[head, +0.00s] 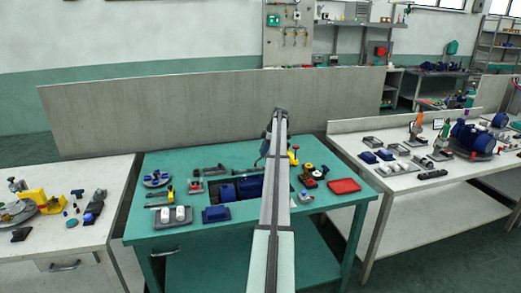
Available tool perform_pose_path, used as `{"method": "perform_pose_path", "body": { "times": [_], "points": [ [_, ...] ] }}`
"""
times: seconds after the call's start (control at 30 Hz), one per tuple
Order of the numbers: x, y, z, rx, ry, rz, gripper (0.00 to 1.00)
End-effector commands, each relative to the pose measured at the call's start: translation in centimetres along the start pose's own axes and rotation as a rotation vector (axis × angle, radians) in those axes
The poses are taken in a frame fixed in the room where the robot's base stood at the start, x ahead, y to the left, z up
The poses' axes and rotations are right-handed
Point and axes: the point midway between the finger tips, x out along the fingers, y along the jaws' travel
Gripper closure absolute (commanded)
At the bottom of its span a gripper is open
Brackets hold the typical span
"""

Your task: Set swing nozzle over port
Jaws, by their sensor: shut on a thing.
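My arm reaches forward over the teal bench (150,222) and bends down at its far end. My gripper (263,157) shows only as a small grey shape just left of the arm, above the back middle of the bench. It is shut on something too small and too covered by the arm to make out. Dark blue pump blocks (240,187) sit on the bench just in front of it, partly behind the arm. I cannot tell the swing nozzle or its port apart at this size, nor whether they line up.
Blue-and-grey block (216,214), white cylinders on a dark tray (173,217), round plate (156,180), red tray (344,186) and yellow post (293,156) crowd the teal bench. White benches flank it left (60,242) and right (405,190). A grey panel (180,110) stands behind.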

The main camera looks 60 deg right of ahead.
Motion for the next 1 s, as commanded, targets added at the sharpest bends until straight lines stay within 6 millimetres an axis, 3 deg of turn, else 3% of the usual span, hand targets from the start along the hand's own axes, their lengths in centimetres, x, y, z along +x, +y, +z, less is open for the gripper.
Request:
{"method": "perform_pose_path", "body": {
  "times": [0.5,1.0],
  "points": [
    [-1.3,-2.1,3.1,-0.391,0.0,-0.163,1.0],
    [-1.9,-2.5,4.4,-0.531,-0.001,-0.22,1.0]
  ]
}}
